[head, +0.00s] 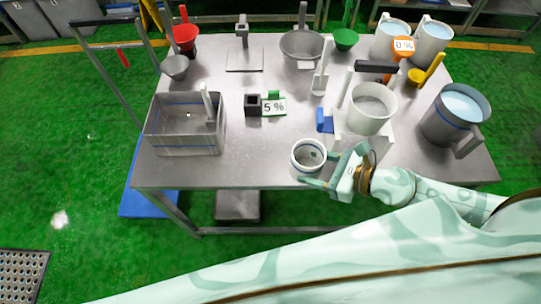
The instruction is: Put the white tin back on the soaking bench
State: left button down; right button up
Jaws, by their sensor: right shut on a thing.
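The white tin (297,162) is a small open round pot with a dark band near its rim. It is upright at the front edge of the steel bench (250,165); I cannot tell whether it touches the top. My right gripper (322,170) is shut on the tin's right side, its pale green fingers around the wall there. My left gripper is not in view.
A white bucket (370,118) on a white stand and a blue block (325,120) are just behind. A steel bin (185,140) stands left, a grey jug (440,122) right. Clear steel lies left of the tin.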

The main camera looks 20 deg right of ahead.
jog(key=shift+w+a, duration=0.15)
jog(key=shift+w, duration=0.15)
jog(key=w+a+f+b, duration=0.1)
jog(key=w+a+f, duration=0.25)
jog(key=w, duration=0.45)
jog(key=b, duration=0.4)
send_over(277, 161)
jog(key=f, duration=0.5)
jog(key=shift+s+d+f, duration=0.2)
jog(key=shift+s+f, duration=0.05)
jog(key=shift+s, duration=0.05)
jog(key=shift+w+f+b, duration=0.1)
jog(key=shift+w+b, duration=0.05)
jog(key=shift+b, duration=0.15)
jog(key=f+b, duration=0.3)
jog(key=f, duration=0.1)
jog(key=shift+w+a, duration=0.15)
jog(key=shift+w, duration=0.15)
jog(key=shift+r, duration=0.2)
jog(key=shift+f, duration=0.25)
jog(key=o, duration=1.1)
jog(key=shift+r, duration=0.1)
